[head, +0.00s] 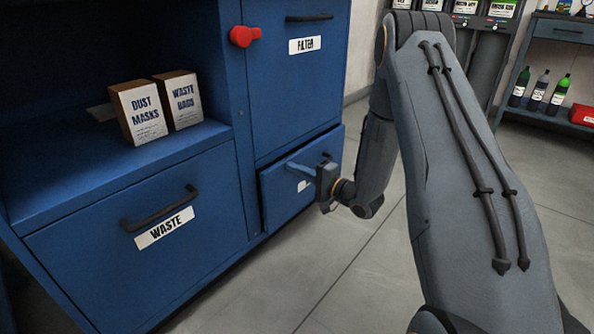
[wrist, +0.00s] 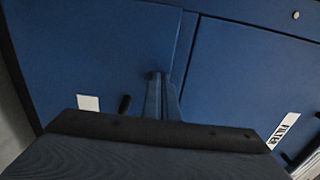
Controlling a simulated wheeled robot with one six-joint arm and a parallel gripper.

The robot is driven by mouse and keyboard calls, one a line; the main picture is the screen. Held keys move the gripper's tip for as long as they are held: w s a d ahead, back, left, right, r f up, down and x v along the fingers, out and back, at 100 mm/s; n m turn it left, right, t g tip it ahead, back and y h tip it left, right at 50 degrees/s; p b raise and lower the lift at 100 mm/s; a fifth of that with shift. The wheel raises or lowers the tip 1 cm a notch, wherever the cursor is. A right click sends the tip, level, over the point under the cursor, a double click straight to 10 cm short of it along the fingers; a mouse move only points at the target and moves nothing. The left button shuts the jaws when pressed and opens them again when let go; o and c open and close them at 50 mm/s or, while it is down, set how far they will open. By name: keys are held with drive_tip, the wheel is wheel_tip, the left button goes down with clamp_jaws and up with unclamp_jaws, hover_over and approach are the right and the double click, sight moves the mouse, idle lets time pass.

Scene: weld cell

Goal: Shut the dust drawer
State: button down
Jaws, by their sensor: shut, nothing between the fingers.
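The dust drawer (head: 279,199) is the small blue drawer low in the cabinet, under the FILTER door. Its front stands slightly proud of the cabinet, with a narrow dark gap at its edge. Its dark handle (head: 327,156) and white label (head: 304,186) are partly hidden by my gripper. My gripper (head: 291,165) is shut and empty, its fingers pointing at the drawer front beside the handle. In the wrist view the shut fingertips (wrist: 157,76) are at or very near the blue drawer front (wrist: 95,45); I cannot tell whether they touch.
The FILTER door (head: 297,85) above is shut, with a red knob (head: 243,36) to its left. The WASTE drawer (head: 150,245) is at the left. Two boxes (head: 140,112) stand on the shelf above it. Floor (head: 340,265) in front is clear. A bottle shelf (head: 545,110) is far right.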

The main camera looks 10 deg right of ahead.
drive_tip(key=x, duration=0.3)
drive_tip(key=shift+w+a+r+p, duration=0.1)
drive_tip(key=shift+w+a+p, duration=0.1)
drive_tip(key=shift+w+p, duration=0.15)
drive_tip(key=shift+a, duration=0.1)
drive_tip(key=shift+s, duration=0.1)
